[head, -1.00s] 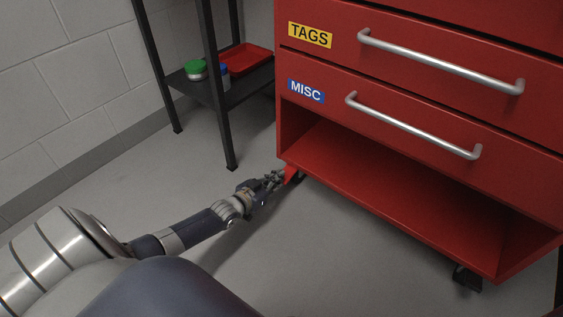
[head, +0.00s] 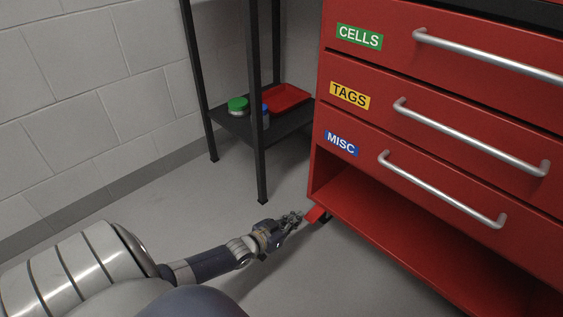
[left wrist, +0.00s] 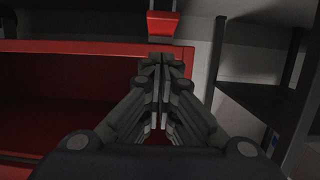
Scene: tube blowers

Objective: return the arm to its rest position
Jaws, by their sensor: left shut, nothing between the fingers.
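My left arm comes in from the lower left in the head view and reaches low over the floor. Its gripper (head: 297,220) is shut and empty. It is close to a red tab (head: 316,214) at the near bottom corner of the red cabinet (head: 318,180); I cannot tell whether they touch. In the left wrist view the shut fingers (left wrist: 161,62) point at the cabinet's red lower edge (left wrist: 60,46), with the red tab (left wrist: 163,23) beyond them. My right gripper is not in view.
The cabinet has drawers labelled CELLS, TAGS and MISC above an open bottom bay (head: 375,205). A black shelf (head: 236,122) holds a green-lidded jar (head: 238,105), a blue-topped container (head: 265,115) and a red tray (head: 285,98). Bare floor lies between shelf and arm.

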